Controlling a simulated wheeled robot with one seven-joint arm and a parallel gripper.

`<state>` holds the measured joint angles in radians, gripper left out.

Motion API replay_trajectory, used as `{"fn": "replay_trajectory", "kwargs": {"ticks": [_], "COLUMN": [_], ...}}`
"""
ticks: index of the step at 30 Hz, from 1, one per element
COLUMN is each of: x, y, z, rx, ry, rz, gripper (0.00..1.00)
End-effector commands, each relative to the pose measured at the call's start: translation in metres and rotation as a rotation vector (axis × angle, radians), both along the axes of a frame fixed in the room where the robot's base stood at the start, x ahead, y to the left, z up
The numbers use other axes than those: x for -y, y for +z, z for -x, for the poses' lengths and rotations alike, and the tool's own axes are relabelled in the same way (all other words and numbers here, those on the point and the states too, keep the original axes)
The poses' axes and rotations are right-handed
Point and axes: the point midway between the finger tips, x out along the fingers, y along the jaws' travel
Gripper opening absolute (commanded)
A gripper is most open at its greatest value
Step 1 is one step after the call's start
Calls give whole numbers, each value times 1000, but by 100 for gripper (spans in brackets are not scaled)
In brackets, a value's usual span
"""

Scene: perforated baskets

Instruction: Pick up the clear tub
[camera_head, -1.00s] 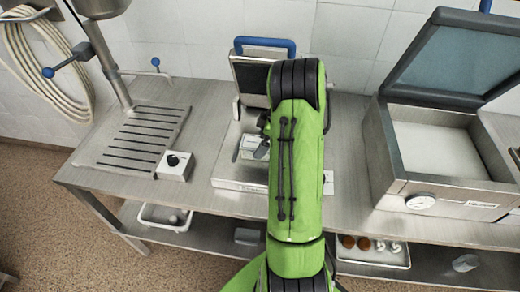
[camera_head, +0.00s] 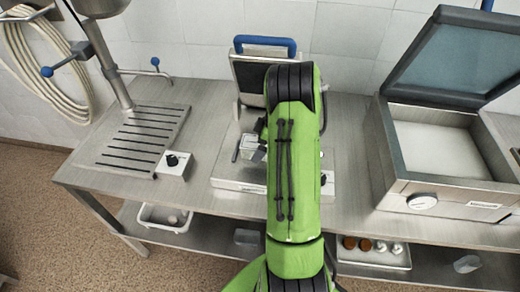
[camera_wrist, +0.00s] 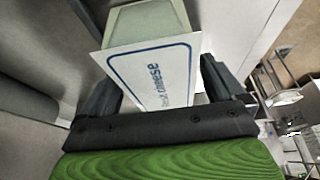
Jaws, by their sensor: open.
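A pale, see-through tub (camera_wrist: 148,20) with a white, blue-edged label (camera_wrist: 155,75) is in the wrist view. It lies between the two dark fingers of my gripper (camera_wrist: 160,82), which stand apart with one at each side of it. The jaws are open, and whether either finger touches the tub I cannot tell. In the head view my green arm hides most of the gripper and the place in front of it. A small part of a pale object (camera_head: 253,148) shows left of the arm, over the open press.
The open press (camera_head: 230,172) with its raised blue-handled lid (camera_head: 264,42) stands on the steel table (camera_head: 350,150). A large open-lidded machine (camera_head: 440,185) stands on the right and a slotted drain plate (camera_head: 145,138) on the left. A white bin (camera_head: 165,217) and a tray (camera_head: 375,259) are on the lower shelf.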

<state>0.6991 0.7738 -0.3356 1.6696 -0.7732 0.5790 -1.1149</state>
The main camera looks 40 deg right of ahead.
Motion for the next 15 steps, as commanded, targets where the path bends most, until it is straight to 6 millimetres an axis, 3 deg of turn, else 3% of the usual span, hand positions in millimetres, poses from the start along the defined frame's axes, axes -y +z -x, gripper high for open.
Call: {"fn": "replay_trajectory", "kwargs": {"ticks": [7, 15], "x": [0, 0], "y": [0, 0], "z": [0, 0], "rx": [0, 0], "ry": [0, 0], "rz": [0, 0], "gripper": [96, 54]}}
